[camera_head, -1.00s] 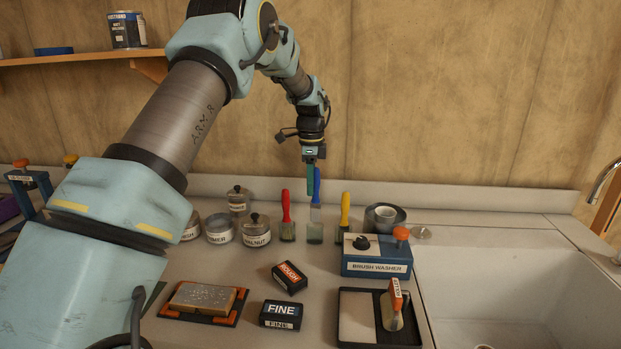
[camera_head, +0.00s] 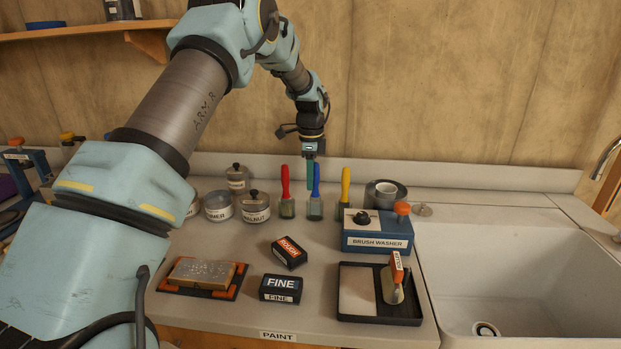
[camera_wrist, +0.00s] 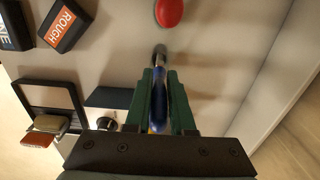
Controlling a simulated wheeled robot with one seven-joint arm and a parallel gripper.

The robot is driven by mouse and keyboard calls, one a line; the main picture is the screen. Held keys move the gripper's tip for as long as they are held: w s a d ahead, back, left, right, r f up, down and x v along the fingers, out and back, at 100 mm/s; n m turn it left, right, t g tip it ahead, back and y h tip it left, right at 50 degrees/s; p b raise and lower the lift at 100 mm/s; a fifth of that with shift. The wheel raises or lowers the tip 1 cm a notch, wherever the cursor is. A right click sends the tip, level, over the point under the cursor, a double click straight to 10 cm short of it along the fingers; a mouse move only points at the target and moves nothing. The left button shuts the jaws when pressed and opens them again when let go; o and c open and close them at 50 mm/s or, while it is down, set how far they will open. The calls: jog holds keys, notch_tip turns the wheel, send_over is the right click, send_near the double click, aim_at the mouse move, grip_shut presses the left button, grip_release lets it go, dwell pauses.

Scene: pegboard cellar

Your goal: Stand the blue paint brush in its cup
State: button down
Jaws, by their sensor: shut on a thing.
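The blue paint brush (camera_head: 316,178) stands about upright, its lower end inside a small clear cup (camera_head: 315,210) in the middle of a row of three. My gripper (camera_head: 310,174) is shut on its handle from above, with green fingers. The wrist view shows the blue handle (camera_wrist: 162,95) between the fingers (camera_wrist: 160,98). The brush's top is about level with its neighbours' tops. Whether its bristles touch the cup's bottom cannot be told.
A red brush (camera_head: 285,182) stands in a cup on the left, a yellow one (camera_head: 345,186) on the right. Labelled tins (camera_head: 255,212) stand further left. The brush washer (camera_head: 377,240) is right and nearer. Sanding blocks (camera_head: 282,288) and a roller tray (camera_head: 362,318) lie in front.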

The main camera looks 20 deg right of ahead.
dwell(0.3)
jog(key=c, duration=0.7)
grip_release()
notch_tip(320, 180, up, 11)
jog(key=b, duration=0.3)
jog(key=shift+b, duration=0.3)
jog(key=shift+f, duration=0.1)
